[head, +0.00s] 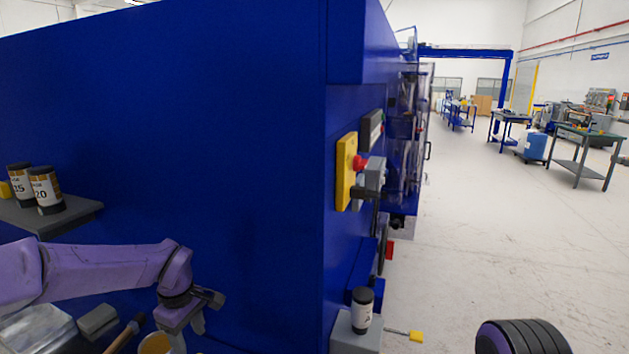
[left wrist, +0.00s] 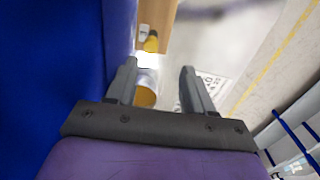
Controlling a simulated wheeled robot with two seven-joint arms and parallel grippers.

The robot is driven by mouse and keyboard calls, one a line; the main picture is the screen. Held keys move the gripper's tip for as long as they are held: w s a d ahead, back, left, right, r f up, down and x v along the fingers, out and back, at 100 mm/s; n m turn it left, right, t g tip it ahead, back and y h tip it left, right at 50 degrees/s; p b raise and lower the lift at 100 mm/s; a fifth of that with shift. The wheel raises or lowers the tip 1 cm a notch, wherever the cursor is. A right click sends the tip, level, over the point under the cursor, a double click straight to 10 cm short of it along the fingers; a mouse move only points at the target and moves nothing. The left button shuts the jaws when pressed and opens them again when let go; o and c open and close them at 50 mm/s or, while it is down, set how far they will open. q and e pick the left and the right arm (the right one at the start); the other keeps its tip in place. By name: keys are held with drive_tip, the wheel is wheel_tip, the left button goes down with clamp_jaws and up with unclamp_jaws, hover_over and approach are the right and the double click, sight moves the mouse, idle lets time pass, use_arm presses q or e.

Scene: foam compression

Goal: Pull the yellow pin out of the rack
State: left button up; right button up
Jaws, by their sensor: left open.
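A thin rod with a yellow end (head: 416,336), which looks like the yellow pin, sticks out to the right from a grey block (head: 345,338) at the lower middle of the head view. I cannot tell for sure that this block is the rack. My left gripper (head: 190,332) is open and empty at the lower left, in front of the blue panel and well to the left of the pin. Its open fingers (left wrist: 158,72) also show in the left wrist view, where I cannot make out the pin. My right gripper is out of view.
A dark-topped bottle (head: 362,310) stands on the grey block. A large blue machine (head: 200,130) fills the left and middle. A grey shelf (head: 75,218) holds labelled jars (head: 46,190). A tan round thing (left wrist: 145,97) lies beyond my left fingers.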

use_arm(q)
drive_tip(key=f+b, duration=0.1)
drive_tip(key=f, duration=0.1)
drive_tip(key=w+f+b, duration=0.1)
drive_tip(key=f+b, duration=0.1)
drive_tip(key=w+f+b, duration=0.1)
drive_tip(key=f, duration=0.1)
drive_tip(key=shift+w+f, duration=0.2)
drive_tip(key=shift+f, duration=0.1)
drive_tip(key=shift+s+f+b, duration=0.25)
drive_tip(key=shift+b, duration=0.2)
drive_tip(key=shift+s+f+b, duration=0.25)
drive_tip(key=shift+f+b, duration=0.1)
drive_tip(key=shift+f, duration=0.6)
drive_tip(key=shift+w+f, duration=0.25)
drive_tip(key=shift+f, duration=0.25)
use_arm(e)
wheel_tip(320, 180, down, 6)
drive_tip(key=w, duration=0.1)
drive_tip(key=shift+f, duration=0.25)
use_arm(q)
drive_tip(key=shift+s+r, duration=0.15)
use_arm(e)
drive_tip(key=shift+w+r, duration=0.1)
use_arm(q)
drive_tip(key=shift+p, duration=0.55)
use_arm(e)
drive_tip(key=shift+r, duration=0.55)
